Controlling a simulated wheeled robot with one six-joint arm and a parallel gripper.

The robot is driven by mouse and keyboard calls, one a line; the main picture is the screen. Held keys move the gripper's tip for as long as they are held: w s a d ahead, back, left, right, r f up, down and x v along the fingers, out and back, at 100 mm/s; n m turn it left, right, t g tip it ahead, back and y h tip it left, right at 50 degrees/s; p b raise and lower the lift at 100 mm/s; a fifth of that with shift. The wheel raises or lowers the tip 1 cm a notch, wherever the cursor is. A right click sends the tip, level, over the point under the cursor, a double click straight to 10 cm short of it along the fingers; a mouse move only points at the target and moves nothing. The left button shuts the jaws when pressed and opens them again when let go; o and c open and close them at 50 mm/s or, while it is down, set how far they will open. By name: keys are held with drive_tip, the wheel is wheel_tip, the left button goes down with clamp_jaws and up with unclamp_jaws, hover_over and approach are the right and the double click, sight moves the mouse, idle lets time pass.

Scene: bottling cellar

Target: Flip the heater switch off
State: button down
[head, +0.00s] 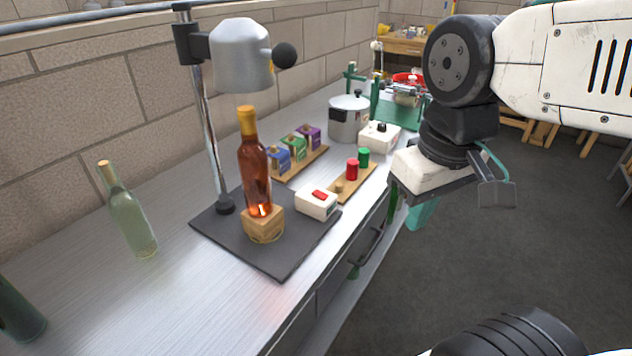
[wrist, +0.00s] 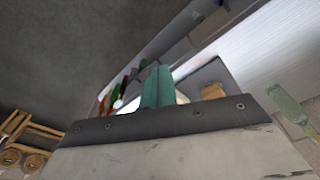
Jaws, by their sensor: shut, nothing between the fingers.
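The heater switch is a white box (head: 316,207) with a red rocker (head: 320,195) on top, on the right part of a dark mat (head: 283,262). I cannot tell which way the rocker is tipped. A grey dome heater (head: 240,55) hangs on a metal stand above an amber bottle (head: 255,170), which is on a wooden block (head: 263,224). My gripper (head: 420,214) is shut and empty, to the right of the switch box and apart from it, beyond the bench's front edge. In the wrist view its teal fingers (wrist: 157,86) are together and partly hide a pale thing behind them.
A board (head: 352,186) with red and green cylinders lies behind the switch. A pot (head: 349,118), a white box with a black knob (head: 380,134) and small coloured boxes stand farther back. A pale green bottle (head: 130,215) stands at left.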

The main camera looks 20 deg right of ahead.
drive_tip(key=w+a+r+n, duration=0.1)
drive_tip(key=w+r+n, duration=0.1)
drive_tip(key=w+n, duration=0.95)
drive_tip(key=n, duration=1.3)
hover_over(317, 192)
drive_tip(key=s+d, duration=0.1)
drive_tip(key=s, duration=0.1)
drive_tip(key=shift+w+f+y, duration=0.2)
drive_tip(key=shift+f+y, duration=0.2)
drive_tip(key=shift+f, duration=0.75)
drive_tip(key=f, duration=0.4)
drive_tip(key=w+f, duration=0.1)
drive_tip(key=f, duration=0.4)
drive_tip(key=a+f, duration=0.1)
drive_tip(key=f, duration=0.4)
drive_tip(key=shift+w, duration=0.2)
drive_tip(key=shift+d, duration=0.1)
